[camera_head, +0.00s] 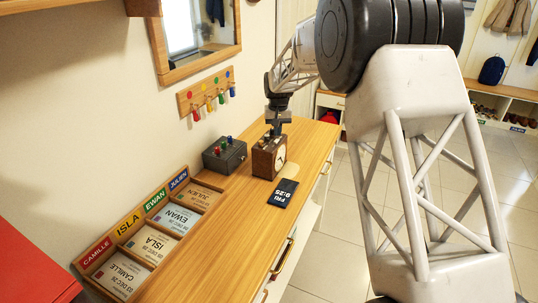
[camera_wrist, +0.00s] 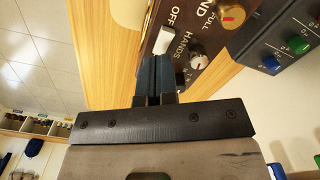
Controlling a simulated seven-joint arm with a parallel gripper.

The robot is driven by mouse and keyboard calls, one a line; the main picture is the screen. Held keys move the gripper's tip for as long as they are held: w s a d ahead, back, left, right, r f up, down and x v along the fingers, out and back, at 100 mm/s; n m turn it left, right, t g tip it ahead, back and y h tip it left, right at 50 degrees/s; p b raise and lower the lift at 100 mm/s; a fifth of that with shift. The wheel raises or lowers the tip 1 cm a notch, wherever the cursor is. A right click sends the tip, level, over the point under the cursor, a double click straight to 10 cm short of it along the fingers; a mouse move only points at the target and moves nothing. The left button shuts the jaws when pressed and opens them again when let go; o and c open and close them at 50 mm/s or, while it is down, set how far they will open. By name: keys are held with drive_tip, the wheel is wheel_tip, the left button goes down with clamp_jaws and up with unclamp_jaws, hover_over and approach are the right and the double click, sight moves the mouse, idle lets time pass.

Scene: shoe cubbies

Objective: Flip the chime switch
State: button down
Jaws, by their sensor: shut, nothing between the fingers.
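A brown wooden clock box (camera_head: 262,163) with a pale dial on its front stands on the wooden counter. In the wrist view its dark top panel (camera_wrist: 200,72) carries a white rocker switch (camera_wrist: 163,40) by the word OFF, a silver knob (camera_wrist: 197,53) by HANDS, and a gold knob (camera_wrist: 231,15) by FULL. I cannot read a chime label; part of the panel is hidden behind my fingers. My gripper (camera_head: 276,130) is shut and empty, pointing down at the top of the box. In the wrist view its fingertips (camera_wrist: 155,60) are close to the white switch; I cannot tell whether they touch.
A dark box with coloured knobs (camera_head: 224,155) stands left of the clock box, close to it. A black date display (camera_head: 283,193) lies in front. A tray of name cards (camera_head: 145,238) fills the counter's near left. Coloured hooks (camera_head: 207,94) and a mirror are on the wall.

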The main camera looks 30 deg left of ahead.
sight(279, 141)
drive_tip(key=shift+r, duration=2.6)
drive_tip(key=s+d+r+m, duration=0.1)
drive_tip(key=s+d+r, duration=0.45)
drive_tip(key=d, duration=0.65)
drive_tip(key=s+d+r+m+t, duration=0.1)
drive_tip(key=s+d+r, duration=0.4)
drive_tip(key=d, duration=0.7)
drive_tip(key=s+d+r+m, duration=0.1)
drive_tip(key=s+d+r, duration=0.3)
drive_tip(key=s+d, duration=0.55)
drive_tip(key=s+d+m+t, duration=0.1)
drive_tip(key=s+d+m, duration=0.1)
drive_tip(key=s+d, duration=1.3)
drive_tip(key=s+d+f, duration=0.3)
drive_tip(key=s+d, duration=0.1)
drive_tip(key=s, duration=0.3)
drive_tip(key=s+d+f+m, duration=0.1)
drive_tip(key=s+d+f, duration=0.2)
drive_tip(key=s, duration=0.5)
drive_tip(key=shift+s+d+f+t, duration=0.2)
drive_tip(key=shift+s+d+t, duration=0.1)
drive_tip(key=shift+d, duration=0.55)
